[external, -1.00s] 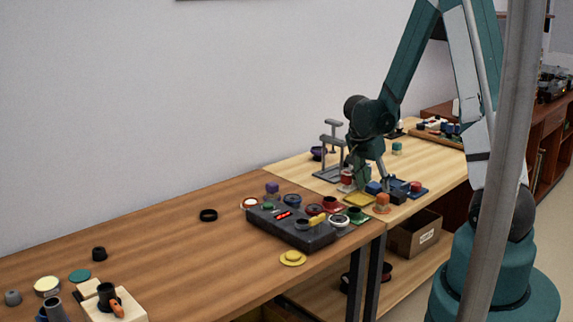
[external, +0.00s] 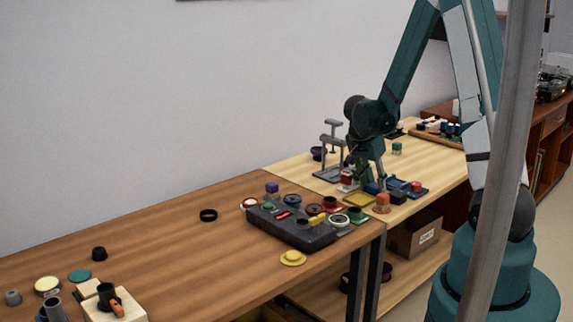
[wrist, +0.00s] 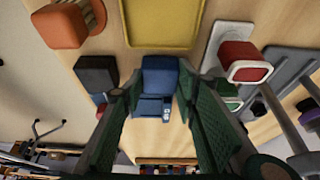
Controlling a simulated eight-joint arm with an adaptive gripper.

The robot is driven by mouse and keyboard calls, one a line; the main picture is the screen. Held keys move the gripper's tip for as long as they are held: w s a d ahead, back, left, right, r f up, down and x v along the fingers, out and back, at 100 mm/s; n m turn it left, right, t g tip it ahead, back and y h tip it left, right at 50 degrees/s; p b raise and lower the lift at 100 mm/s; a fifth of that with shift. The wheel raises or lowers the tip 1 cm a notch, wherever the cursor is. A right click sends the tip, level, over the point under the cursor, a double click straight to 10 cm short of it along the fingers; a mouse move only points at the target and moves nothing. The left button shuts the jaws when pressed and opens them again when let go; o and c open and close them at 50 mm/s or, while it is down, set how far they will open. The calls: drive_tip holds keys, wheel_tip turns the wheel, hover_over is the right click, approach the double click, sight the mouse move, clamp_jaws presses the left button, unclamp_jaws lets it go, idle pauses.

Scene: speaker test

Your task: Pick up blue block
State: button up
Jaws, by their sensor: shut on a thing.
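The blue block (wrist: 160,75) is between the fingertips of my gripper (wrist: 162,82) in the wrist view, just beyond the yellow tray's edge. My gripper is shut on it, with green pads on both sides. Another blue part shows just below the block, partly between the fingers; I cannot tell if it is separate. In the external view my gripper (external: 371,182) is low over the light wooden table, and the blue block (external: 373,188) shows small at its tips. I cannot tell whether the block is clear of the table.
A yellow tray (wrist: 160,30), an orange block (wrist: 62,25), a dark block (wrist: 97,72) and a red block (wrist: 246,65) on a pale base crowd around my gripper. A grey stand (external: 331,150) is behind it. The brown table (external: 150,255) at left has wide clear areas.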

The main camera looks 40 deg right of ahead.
sight(374, 186)
wheel_tip(374, 186, up, 10)
drive_tip(key=p, duration=0.2)
idle(0.8)
drive_tip(key=shift+r, duration=0.1)
idle(0.4)
